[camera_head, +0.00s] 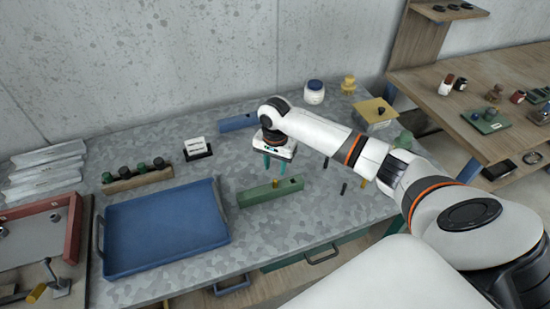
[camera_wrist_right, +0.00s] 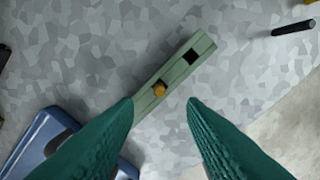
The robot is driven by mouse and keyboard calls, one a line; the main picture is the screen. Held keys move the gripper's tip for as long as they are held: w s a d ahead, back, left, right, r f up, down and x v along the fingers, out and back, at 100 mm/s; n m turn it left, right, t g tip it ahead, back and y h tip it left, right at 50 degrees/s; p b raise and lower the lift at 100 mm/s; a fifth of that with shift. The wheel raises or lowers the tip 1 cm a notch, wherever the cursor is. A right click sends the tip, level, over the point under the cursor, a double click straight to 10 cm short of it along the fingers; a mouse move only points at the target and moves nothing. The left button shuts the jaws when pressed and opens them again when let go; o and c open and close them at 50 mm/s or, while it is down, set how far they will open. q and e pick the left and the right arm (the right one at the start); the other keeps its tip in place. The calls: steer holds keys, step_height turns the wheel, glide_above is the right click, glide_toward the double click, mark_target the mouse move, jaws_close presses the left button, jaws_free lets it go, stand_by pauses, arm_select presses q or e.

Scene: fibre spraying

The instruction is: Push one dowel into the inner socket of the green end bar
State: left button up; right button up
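The green end bar (camera_head: 262,195) lies on the grey speckled bench, right of the blue tray. In the right wrist view the bar (camera_wrist_right: 177,72) runs diagonally, with an empty dark square socket (camera_wrist_right: 194,57) near its upper right end. A yellow dowel (camera_wrist_right: 160,89) stands in the bar nearer its middle; its top also shows in the head view (camera_head: 276,183). My right gripper (camera_head: 274,165) is behind the bar, pointing down. Its teal fingers (camera_wrist_right: 163,105) are apart with nothing held between them. My left gripper is out of view.
Dark dowels (camera_head: 344,187) and a yellow one (camera_head: 363,182) stand right of the bar. The blue tray (camera_head: 165,228) fills the left middle.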

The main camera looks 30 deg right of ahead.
mark_target(275, 181)
steer(key=shift+r+b, duration=0.4)
steer(key=shift+r, duration=1.8)
